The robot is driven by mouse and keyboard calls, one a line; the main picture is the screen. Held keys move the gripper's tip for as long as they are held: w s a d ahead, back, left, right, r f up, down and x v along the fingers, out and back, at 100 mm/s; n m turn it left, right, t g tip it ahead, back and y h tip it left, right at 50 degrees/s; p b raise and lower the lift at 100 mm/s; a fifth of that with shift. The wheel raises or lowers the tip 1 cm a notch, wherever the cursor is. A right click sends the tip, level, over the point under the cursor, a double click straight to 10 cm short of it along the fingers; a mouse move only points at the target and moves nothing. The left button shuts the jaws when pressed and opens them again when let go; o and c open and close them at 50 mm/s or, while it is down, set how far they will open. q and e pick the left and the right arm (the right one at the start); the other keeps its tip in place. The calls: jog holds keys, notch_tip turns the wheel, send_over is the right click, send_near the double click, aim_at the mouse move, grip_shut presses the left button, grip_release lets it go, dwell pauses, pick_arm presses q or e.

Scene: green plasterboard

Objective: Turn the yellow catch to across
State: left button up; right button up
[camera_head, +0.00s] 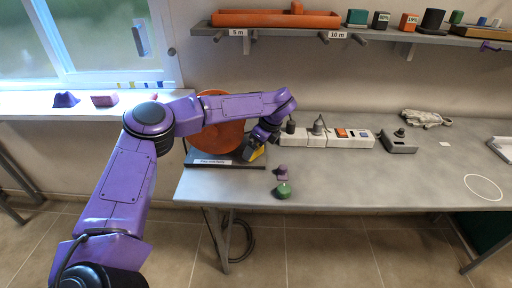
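The yellow catch (257,153) is a small patch of yellow at the right side of an orange disc (222,138), which stands on a dark base (222,163) with a white label. My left arm reaches across in front of the disc. My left gripper (253,147) points down at the yellow catch and is right at it, partly covering it. I cannot tell whether the fingers touch or grip the catch, or which way the catch is turned. My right gripper is not in view.
On the grey table (350,190) lie a green piece (283,191) and a purple piece (282,173) close to the gripper. A shelf (400,36) hangs above. The table's front middle is clear.

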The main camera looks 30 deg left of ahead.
pick_arm(q)
jog(key=b+v, duration=0.1)
jog(key=v, duration=0.8)
jog(key=shift+r+b, duration=0.3)
jog(key=shift+r, duration=0.05)
jog(key=shift+d, duration=0.1)
